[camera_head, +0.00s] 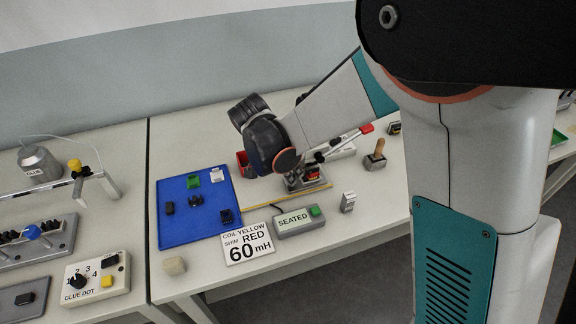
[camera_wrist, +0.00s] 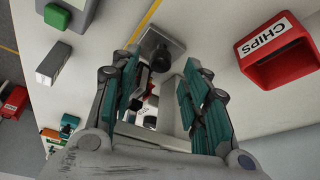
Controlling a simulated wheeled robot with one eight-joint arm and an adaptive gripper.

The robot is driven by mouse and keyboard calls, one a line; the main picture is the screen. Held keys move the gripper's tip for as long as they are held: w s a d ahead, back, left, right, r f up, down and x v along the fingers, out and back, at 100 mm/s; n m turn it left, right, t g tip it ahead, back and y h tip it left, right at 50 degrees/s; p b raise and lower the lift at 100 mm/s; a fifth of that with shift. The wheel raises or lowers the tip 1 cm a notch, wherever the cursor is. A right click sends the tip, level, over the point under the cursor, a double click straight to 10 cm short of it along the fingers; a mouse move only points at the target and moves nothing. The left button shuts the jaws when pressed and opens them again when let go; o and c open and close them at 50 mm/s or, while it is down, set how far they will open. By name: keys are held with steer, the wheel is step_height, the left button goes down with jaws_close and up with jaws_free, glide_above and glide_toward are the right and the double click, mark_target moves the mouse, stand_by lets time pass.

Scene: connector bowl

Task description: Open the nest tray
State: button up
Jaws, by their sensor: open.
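A small grey metal fixture (camera_head: 308,181) with dark and red parts sits on the table beneath my wrist in the head view; I take it to hold the nest tray. In the wrist view, a grey plate with a dark round knob (camera_wrist: 157,48) lies just beyond my fingertips, and a light grey frame (camera_wrist: 168,105) shows between the fingers. My gripper (camera_wrist: 159,66) is open, its teal-padded fingers on either side of these parts. I cannot tell if they touch. In the head view my wrist hides much of the fixture.
A red CHIPS bin (camera_wrist: 278,55) stands to the right in the wrist view. The SEATED box (camera_head: 298,221) with its green button, a label card (camera_head: 247,246) and a blue mat (camera_head: 180,224) lie nearby. A wooden-handled tool (camera_head: 376,158) stands to the right.

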steer(key=shift+b+x, duration=0.3)
steer(key=shift+x, duration=1.15)
jaws_close()
steer(key=s+a, duration=0.1)
steer(key=a, duration=0.3)
steer(key=s+a, duration=0.1)
steer(key=a, duration=0.3)
steer(key=s+a, duration=0.1)
steer(key=a, duration=0.4)
steer(key=shift+s+a, duration=0.1)
steer(key=shift+s, duration=0.25)
jaws_free()
